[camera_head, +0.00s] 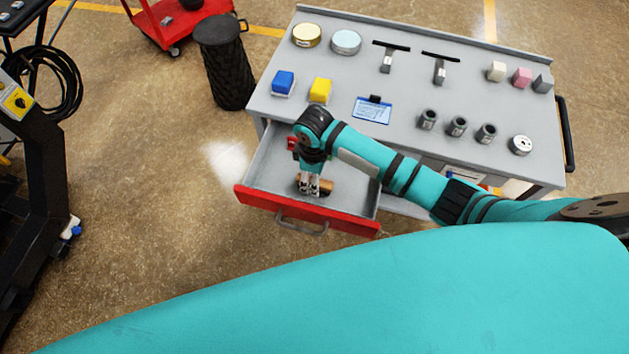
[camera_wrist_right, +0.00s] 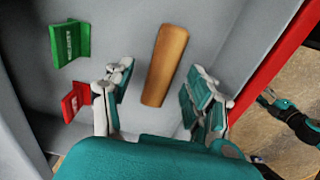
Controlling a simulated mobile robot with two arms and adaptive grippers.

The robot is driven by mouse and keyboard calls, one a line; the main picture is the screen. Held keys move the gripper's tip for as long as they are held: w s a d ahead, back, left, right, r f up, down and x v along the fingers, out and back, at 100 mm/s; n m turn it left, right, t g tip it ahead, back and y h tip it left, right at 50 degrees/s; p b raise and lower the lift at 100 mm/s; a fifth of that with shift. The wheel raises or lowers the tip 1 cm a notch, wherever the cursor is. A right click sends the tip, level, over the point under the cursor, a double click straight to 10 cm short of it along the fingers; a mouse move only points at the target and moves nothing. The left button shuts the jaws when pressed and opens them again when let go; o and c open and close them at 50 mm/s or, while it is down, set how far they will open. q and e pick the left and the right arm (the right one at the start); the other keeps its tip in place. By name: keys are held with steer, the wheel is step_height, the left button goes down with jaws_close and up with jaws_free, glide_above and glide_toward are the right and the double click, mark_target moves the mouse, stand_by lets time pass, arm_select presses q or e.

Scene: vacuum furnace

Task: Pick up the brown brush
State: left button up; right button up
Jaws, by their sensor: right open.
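The brown brush (camera_wrist_right: 165,66) lies in the open drawer (camera_head: 350,188) of the grey cabinet. In the right wrist view it shows as a long brown block, slightly tilted, between the lines of my two fingers. In the head view only a bit of the brush (camera_head: 326,187) shows beside my fingers. My right gripper (camera_head: 309,187) reaches down into the drawer over the brush. It is open in the right wrist view (camera_wrist_right: 160,95), with a finger on each side of the brush's near end. I cannot tell whether they touch it. My left gripper is not in view.
A green holder (camera_wrist_right: 70,42) and a red holder (camera_wrist_right: 76,100) stand in the drawer, left of the brush. The drawer's red front (camera_head: 270,204) and side walls enclose my gripper. The cabinet top (camera_head: 330,60) carries tins, blocks and tools. A black bin (camera_head: 224,65) stands behind left.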

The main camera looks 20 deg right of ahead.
step_height(320, 180, down, 2)
steer(key=shift+s+f, duration=0.1)
steer(key=shift+s, duration=0.05)
steer(key=shift+f, duration=0.3)
steer(key=c, duration=0.8)
jaws_close()
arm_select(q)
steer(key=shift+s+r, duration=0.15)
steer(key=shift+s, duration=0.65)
